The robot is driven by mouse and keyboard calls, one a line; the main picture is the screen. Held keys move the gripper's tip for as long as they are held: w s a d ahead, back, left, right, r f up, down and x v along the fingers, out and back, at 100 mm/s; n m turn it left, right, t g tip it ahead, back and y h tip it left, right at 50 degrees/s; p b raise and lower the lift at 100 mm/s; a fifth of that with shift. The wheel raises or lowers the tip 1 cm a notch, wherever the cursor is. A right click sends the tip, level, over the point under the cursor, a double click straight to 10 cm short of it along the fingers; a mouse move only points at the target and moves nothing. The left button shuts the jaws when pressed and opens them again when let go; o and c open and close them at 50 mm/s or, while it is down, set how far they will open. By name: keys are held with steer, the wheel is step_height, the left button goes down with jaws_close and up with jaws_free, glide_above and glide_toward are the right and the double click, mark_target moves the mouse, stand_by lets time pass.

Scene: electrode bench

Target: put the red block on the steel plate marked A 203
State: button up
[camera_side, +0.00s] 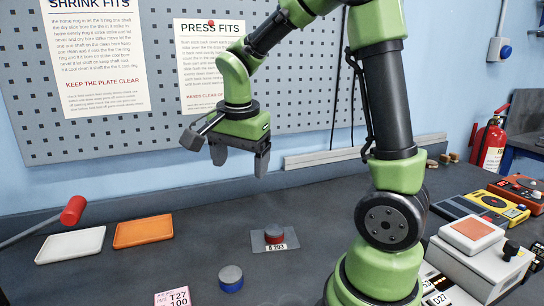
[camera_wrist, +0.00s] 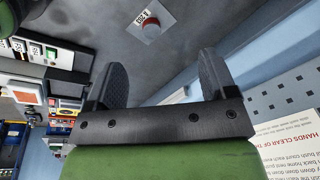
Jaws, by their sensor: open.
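The red block (camera_side: 274,233), a short round piece with a grey top, sits on the small steel plate (camera_side: 259,246), whose label reads 203 after a letter that is hard to make out. In the wrist view the red block (camera_wrist: 152,30) stands on the plate (camera_wrist: 158,12) near the top of the picture, clear of both fingers. My gripper (camera_side: 240,161) is open and empty, raised well above the bench, up and a little left of the plate in the side view. Its spread fingers also show in the wrist view (camera_wrist: 162,64).
A blue block (camera_side: 231,278) and a pink T27 100 label (camera_side: 172,298) are at the front. A white tray (camera_side: 71,245), an orange tray (camera_side: 143,231) and a red-ended lever (camera_side: 73,211) are left. Instrument boxes (camera_side: 470,262) stand right. Bench around the plate is clear.

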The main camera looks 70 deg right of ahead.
steer(key=s+a+r+n+t+y, duration=0.3)
steer(key=s+a+r+n+t, duration=0.3)
steer(key=s+a+n, duration=0.5)
steer(key=n, duration=0.3)
steer(key=shift+r+y, duration=0.25)
steer(key=shift+y, duration=0.15)
